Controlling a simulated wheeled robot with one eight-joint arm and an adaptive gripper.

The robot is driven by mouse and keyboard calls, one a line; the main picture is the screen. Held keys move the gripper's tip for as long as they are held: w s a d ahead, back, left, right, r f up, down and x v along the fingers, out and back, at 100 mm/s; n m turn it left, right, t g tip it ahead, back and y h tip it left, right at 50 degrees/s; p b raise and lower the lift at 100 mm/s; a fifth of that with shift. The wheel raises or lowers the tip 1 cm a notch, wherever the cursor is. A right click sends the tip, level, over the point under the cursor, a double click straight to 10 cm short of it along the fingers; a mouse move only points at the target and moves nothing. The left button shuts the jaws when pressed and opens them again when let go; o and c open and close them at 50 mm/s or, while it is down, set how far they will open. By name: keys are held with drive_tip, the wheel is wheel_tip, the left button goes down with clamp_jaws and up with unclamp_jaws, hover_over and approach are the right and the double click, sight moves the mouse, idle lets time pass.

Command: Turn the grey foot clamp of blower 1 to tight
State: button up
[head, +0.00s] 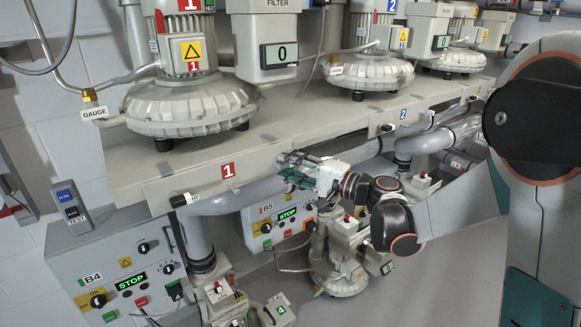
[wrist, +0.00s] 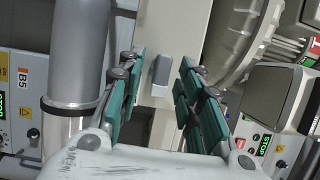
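Blower 1 (head: 190,103) stands on the beige shelf (head: 150,185), marked with a red 1. In the wrist view, a small grey block, which looks like the grey foot clamp (wrist: 161,72), sits on a beige strip. It lies between and beyond my gripper's green-padded fingers (wrist: 158,88), with space on both sides. My gripper (head: 296,172) is open at the shelf's front edge in the head view, right of the red 1 label. The clamp cannot be made out there. I cannot tell its setting.
A dark-tipped piece (head: 178,201) with a partly hidden label sits at the shelf's left front corner. A grey pipe (head: 235,203) runs under the shelf. Another pipe (wrist: 80,50) is left of my fingers.

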drive_tip(key=shift+d, duration=0.1)
drive_tip(key=v, duration=1.1)
drive_tip(key=shift+s+d, duration=0.3)
drive_tip(key=shift+f, duration=0.1)
